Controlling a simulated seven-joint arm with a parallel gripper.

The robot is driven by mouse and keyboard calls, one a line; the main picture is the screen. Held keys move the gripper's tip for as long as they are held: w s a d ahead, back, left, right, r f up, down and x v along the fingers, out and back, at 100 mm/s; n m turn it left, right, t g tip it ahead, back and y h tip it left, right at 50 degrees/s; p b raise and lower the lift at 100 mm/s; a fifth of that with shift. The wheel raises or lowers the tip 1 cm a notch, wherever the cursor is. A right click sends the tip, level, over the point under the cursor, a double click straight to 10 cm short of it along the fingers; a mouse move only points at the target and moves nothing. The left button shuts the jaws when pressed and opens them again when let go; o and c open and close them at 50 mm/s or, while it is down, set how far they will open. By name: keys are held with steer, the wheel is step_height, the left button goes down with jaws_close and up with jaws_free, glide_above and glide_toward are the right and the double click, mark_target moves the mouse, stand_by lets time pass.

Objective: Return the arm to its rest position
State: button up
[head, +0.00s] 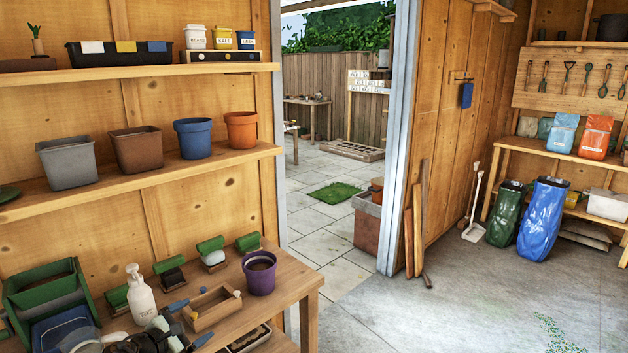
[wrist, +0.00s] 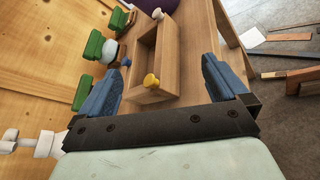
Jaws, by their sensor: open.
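My gripper (head: 190,322) is at the bottom left of the head view, over the potting bench (head: 288,280). In the wrist view my gripper (wrist: 163,85) shows two blue padded fingers spread wide apart, with nothing held between them. A small open wooden box (head: 214,309) lies on the bench close to the fingers.
A white spray bottle (head: 141,296) stands left of my gripper. Green-topped stamps or brushes (head: 211,251) and a purple pot (head: 260,273) stand behind the box. Green crates (head: 45,290) are at the far left. Shelves (head: 150,170) with pots hang above. The floor right of the bench is open.

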steer(key=w+d+f+m+g+h, duration=0.1)
steer(key=w+d+f+m+g, duration=0.2)
steer(key=d, duration=0.6)
steer(key=w+d+f+m, duration=0.3)
steer(key=w+d, duration=0.1)
steer(key=d, duration=0.4)
steer(key=s+d+f+m+g, duration=0.2)
steer(key=s+d+f+g, duration=0.15)
steer(key=d+f, duration=0.55)
steer(key=s+d+f+m+g, duration=0.3)
steer(key=s+d+f, duration=0.3)
steer(key=f, duration=0.4)
steer(key=s+d+f+m+g, duration=0.2)
steer(key=s+d+f+g, duration=0.1)
steer(key=d+f, duration=0.6)
steer(key=s+d+f+m+g+y, duration=0.2)
steer(key=s+f+m, duration=0.2)
steer(key=s, duration=0.6)
steer(key=s+d+f+m+g+y, duration=0.2)
steer(key=s+f, duration=0.4)
steer(key=s, duration=0.4)
steer(key=s+d+f+m+g+y, duration=0.2)
steer(key=s+d+f+m+g, duration=0.1)
steer(key=s, duration=0.7)
step_height(320, 180, down, 2)
steer(key=d+m, duration=0.1)
steer(key=m, duration=0.1)
steer(key=shift+s+d+m+g, duration=0.2)
steer(key=shift+s+m+g, duration=0.1)
steer(key=shift+s+g, duration=0.05)
